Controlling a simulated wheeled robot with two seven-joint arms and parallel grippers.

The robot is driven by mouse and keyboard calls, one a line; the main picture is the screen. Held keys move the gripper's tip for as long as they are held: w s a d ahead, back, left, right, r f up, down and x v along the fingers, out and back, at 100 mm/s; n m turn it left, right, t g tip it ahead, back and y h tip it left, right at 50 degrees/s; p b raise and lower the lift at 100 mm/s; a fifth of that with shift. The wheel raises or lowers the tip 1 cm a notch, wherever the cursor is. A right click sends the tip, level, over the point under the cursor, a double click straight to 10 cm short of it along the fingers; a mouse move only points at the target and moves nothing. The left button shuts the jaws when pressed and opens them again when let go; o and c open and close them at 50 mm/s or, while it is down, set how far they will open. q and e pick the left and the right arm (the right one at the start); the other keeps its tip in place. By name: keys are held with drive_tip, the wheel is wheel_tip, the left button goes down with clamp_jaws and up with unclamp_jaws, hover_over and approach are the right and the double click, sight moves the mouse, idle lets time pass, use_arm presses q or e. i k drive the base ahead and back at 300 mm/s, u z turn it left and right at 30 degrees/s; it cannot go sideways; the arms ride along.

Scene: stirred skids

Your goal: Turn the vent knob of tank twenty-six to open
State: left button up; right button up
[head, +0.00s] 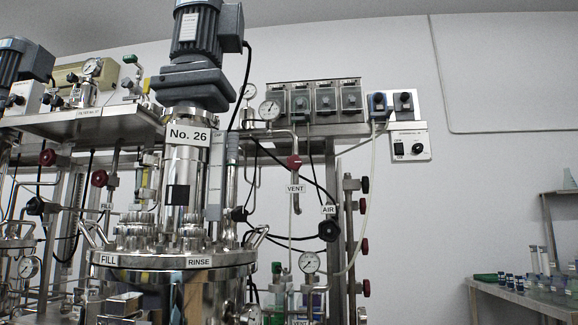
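Tank No. 26 (172,278) is a steel vessel with a grey motor (205,40) on top and a white "No. 26" plate (188,135). A red knob (293,162) is on the pipework right of the tank column, just above a white "VENT" label (295,188). Its open or shut position cannot be told. A black knob (329,231) is lower right, by the "AIR" label (329,210). Another "VENT" label (300,322) shows at the bottom edge, partly cut off. Neither of my grippers is in view.
Pipes, cables and a pressure gauge (309,262) crowd the space around the red knob. Grey control boxes (313,101) sit on a shelf above it. A side table (520,298) with small bottles is far right. Bare wall lies between.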

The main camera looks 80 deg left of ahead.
sight(294, 163)
drive_tip(key=k, duration=1.1)
drive_tip(key=u, duration=1.95)
drive_tip(key=i, duration=0.5)
drive_tip(key=z, duration=2.4)
drive_tip(key=i, duration=1.35)
drive_tip(key=u, duration=3.25)
drive_tip(key=i, duration=0.1)
drive_tip(key=u, duration=0.1)
